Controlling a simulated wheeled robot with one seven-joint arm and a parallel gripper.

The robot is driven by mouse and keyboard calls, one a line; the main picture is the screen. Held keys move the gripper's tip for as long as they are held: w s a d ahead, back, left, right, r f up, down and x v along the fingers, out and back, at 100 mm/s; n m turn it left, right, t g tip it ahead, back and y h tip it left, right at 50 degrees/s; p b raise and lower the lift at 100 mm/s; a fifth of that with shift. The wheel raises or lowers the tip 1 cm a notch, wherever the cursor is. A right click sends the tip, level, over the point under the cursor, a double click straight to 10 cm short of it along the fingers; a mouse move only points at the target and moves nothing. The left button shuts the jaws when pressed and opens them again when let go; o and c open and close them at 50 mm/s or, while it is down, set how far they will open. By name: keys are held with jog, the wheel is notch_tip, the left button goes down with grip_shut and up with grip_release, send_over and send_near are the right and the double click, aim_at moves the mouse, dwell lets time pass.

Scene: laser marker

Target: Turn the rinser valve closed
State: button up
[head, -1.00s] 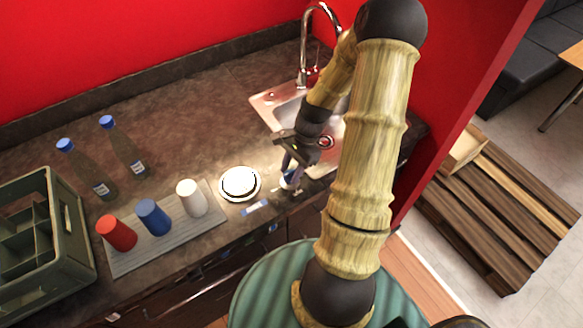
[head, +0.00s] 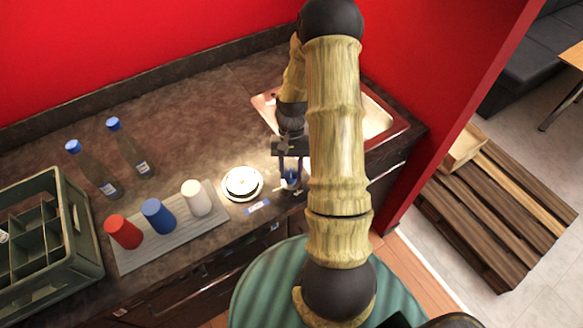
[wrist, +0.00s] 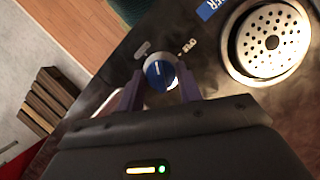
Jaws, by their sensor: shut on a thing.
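The rinser valve is a round blue knob (wrist: 159,73) with a white pointer line and a pale rim, seen in the wrist view. It stands near the counter's front edge, beside the round rinser (head: 242,184), whose perforated metal plate (wrist: 272,42) shows at the upper right of the wrist view. My gripper (wrist: 161,80) is shut on the knob, with one purple finger on each side of it. In the head view my gripper (head: 290,178) points down at the knob, just right of the rinser, and partly hides it.
A blue label (head: 257,207) lies in front of the rinser. Red (head: 123,232), blue (head: 158,216) and white (head: 196,198) cups stand on a grey mat (head: 140,257) to the left. Two bottles (head: 132,150) and a green crate (head: 82,235) are farther left; a sink (head: 378,118) is behind my arm.

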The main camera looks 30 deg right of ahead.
jog(key=n+h, duration=0.1)
jog(key=n, duration=0.2)
jog(key=n+h, duration=0.1)
jog(key=n, duration=0.2)
jog(key=shift+w+a+n+h, duration=0.1)
jog(key=shift+a+n+h, duration=0.05)
jog(key=shift+n+h, duration=0.15)
dwell(0.3)
jog(key=o, duration=1)
jog(key=shift+r, duration=0.15)
jog(key=v, duration=0.5)
jog(key=b+v, duration=0.1)
jog(key=v, duration=0.5)
jog(key=b+v, duration=0.1)
jog(key=v, duration=0.5)
jog(key=shift+w, duration=0.4)
